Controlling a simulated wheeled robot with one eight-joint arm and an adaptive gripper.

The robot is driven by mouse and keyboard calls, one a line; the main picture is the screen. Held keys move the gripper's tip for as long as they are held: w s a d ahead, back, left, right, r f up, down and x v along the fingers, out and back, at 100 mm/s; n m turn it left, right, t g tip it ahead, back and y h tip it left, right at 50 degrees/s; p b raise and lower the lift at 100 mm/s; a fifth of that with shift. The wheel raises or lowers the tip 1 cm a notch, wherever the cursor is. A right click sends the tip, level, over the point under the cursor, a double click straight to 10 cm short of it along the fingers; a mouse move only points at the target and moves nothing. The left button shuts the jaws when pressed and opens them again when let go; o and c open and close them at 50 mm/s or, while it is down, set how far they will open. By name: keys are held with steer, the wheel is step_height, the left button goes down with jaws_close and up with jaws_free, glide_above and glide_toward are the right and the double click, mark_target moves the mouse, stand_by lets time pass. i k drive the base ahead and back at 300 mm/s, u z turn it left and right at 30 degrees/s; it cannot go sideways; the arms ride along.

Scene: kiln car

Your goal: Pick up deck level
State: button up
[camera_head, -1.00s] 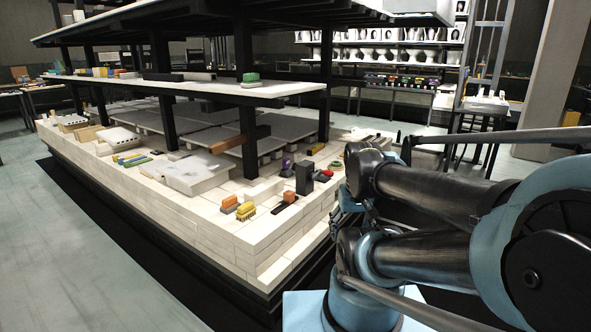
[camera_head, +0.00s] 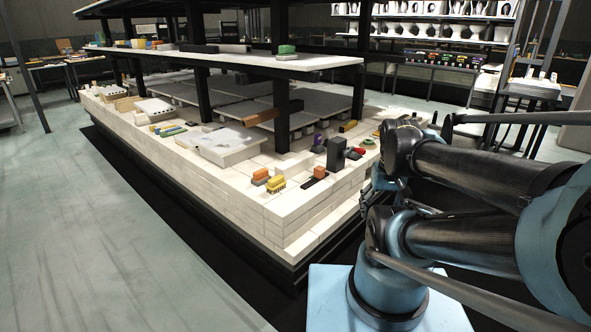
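I cannot tell for sure which object is the deck level. Several small tools lie on the pale brick deck of the kiln car (camera_head: 215,190). Among them are a yellow-and-dark bar (camera_head: 348,126) at the back right and flat blue and yellow pieces (camera_head: 172,130) on the left. My arm is folded at the right of the picture, beside the car's near right corner. My gripper cannot be made out; the arm's far end is hidden behind its own links.
A yellow block (camera_head: 276,183), orange blocks, a black upright block (camera_head: 336,154) and a green ring (camera_head: 369,142) stand on the deck. Dark posts carry a pale upper shelf (camera_head: 325,65) over it. Open floor (camera_head: 80,230) lies left of the car. Pottery shelves stand behind.

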mark_target(344, 128)
steer(key=z, duration=0.55)
steer(key=k, duration=1.25)
steer(key=z, duration=0.95)
steer(key=i, duration=2.65)
steer(key=u, duration=0.6)
steer(key=i, duration=1.05)
steer(key=u, duration=1.05)
steer(key=i, duration=0.85)
steer(key=u, duration=0.45)
